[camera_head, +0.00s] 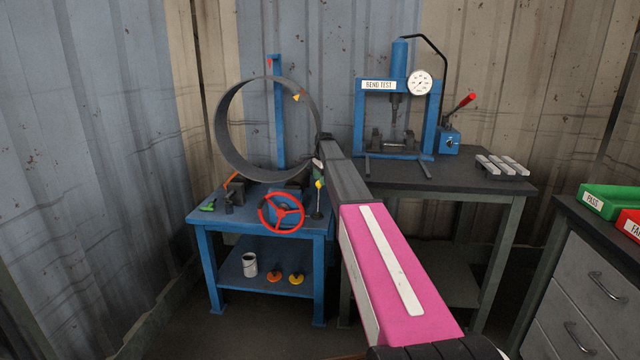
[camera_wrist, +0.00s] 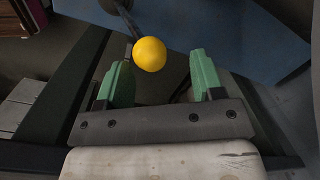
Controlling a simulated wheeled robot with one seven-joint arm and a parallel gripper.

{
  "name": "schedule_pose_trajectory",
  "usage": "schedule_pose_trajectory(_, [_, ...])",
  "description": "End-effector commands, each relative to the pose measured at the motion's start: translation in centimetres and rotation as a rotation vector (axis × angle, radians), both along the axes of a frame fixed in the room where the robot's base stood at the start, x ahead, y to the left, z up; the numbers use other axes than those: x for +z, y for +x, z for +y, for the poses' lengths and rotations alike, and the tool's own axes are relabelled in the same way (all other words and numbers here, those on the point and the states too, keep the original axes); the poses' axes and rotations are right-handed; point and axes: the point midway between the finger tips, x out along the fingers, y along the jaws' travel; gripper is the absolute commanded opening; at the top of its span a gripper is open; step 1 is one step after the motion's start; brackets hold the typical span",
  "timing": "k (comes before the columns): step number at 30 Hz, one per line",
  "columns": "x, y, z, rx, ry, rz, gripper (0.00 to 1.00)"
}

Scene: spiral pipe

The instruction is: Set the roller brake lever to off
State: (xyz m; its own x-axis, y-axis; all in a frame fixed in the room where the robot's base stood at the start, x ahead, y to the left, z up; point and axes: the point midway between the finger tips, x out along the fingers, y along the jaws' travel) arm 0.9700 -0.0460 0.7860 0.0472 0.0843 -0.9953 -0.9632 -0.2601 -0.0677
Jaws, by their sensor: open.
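A lever with a round yellow knob (camera_head: 319,184) stands at the right front corner of the blue roller bench (camera_head: 255,207), beside a red handwheel (camera_head: 281,212). I take it for the roller brake lever; no off mark is readable. In the wrist view the yellow knob (camera_wrist: 150,54) shows at the gap between the green fingertips, nearer the left one. Its dark rod runs up and away. My gripper (camera_wrist: 161,72) is open, with no clear contact on the knob. In the head view my arm hides most of the gripper.
A large grey pipe ring (camera_head: 228,139) rises above the bench. A small orange lever (camera_head: 230,181) is at its left. A blue bend-test press (camera_head: 360,104) stands on the dark table (camera_head: 460,178) at right. Green (camera_head: 592,203) and red (camera_head: 630,230) bins are far right.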

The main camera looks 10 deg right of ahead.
Motion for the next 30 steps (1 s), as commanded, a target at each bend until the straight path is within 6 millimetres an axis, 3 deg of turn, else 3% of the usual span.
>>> schedule_pose_trajectory(6, [4.3,-0.1,-0.4,0.000,0.000,-0.001,0.61])
schedule_pose_trajectory(12, [7.1,-0.2,-0.7,0.000,0.000,0.000,0.61])
schedule_pose_trajectory(18, [8.3,-0.2,-0.8,0.000,0.000,0.000,0.61])
schedule_pose_trajectory(30, [8.3,-0.2,-0.8,0.000,0.000,0.001,0.61])
